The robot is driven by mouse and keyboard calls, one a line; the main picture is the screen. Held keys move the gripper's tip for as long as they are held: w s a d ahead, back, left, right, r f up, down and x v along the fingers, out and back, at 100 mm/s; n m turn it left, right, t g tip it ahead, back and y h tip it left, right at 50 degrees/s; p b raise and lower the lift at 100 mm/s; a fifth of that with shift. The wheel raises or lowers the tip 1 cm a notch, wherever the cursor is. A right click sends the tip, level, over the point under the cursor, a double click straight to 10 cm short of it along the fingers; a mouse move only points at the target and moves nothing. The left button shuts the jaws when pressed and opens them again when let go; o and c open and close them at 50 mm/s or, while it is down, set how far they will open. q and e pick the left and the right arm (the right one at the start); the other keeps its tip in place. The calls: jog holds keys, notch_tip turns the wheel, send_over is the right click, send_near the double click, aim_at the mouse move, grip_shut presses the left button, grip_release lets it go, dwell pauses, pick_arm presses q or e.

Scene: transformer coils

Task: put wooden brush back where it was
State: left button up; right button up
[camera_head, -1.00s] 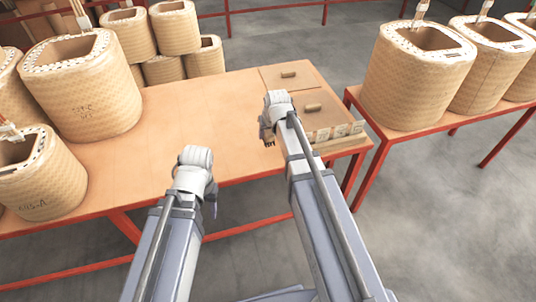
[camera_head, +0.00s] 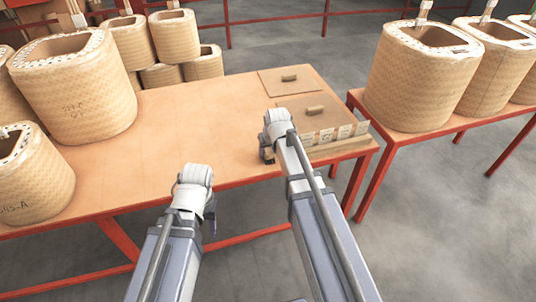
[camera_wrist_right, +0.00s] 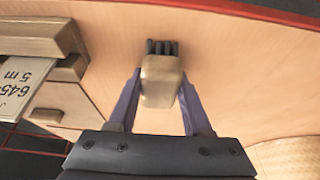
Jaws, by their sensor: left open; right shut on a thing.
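The wooden brush (camera_wrist_right: 161,80) shows in the right wrist view, with a pale wooden body and dark bristles at its far end. My right gripper (camera_wrist_right: 160,88) is shut on its wooden body, one purple finger on each side. In the head view my right gripper (camera_head: 267,155) is over the front part of the table, just left of the wooden box; the brush is hard to make out there. My left gripper (camera_head: 210,215) is open and empty, in front of the table's front edge.
The wooden table (camera_head: 190,120) has clear room in its middle. The lidded wooden box (camera_head: 345,143), with labelled cards along its front, stands at its right end. Large coils (camera_head: 75,95) stand at the left, and more (camera_head: 415,80) on the right table.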

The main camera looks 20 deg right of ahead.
jog(key=shift+r, duration=0.1)
jog(key=shift+f, duration=0.2)
jog(key=o, duration=1.2)
jog(key=shift+r, duration=0.15)
jog(key=p+v, duration=1.1)
jog(key=v, duration=0.1)
jog(key=s+a+n+g, duration=0.1)
jog(key=s+a, duration=0.3)
jog(key=s, duration=0.2)
jog(key=s+a+f+n+g+h, duration=0.1)
jog(key=s+a+g, duration=0.1)
jog(key=s+a, duration=0.3)
jog(key=s+a+n+g, duration=0.1)
jog(key=s+a, duration=0.3)
jog(key=s, duration=0.4)
jog(key=shift+s+a+f+g+h, duration=0.2)
jog(key=shift+a+g+h, duration=0.1)
jog(key=shift+g, duration=0.1)
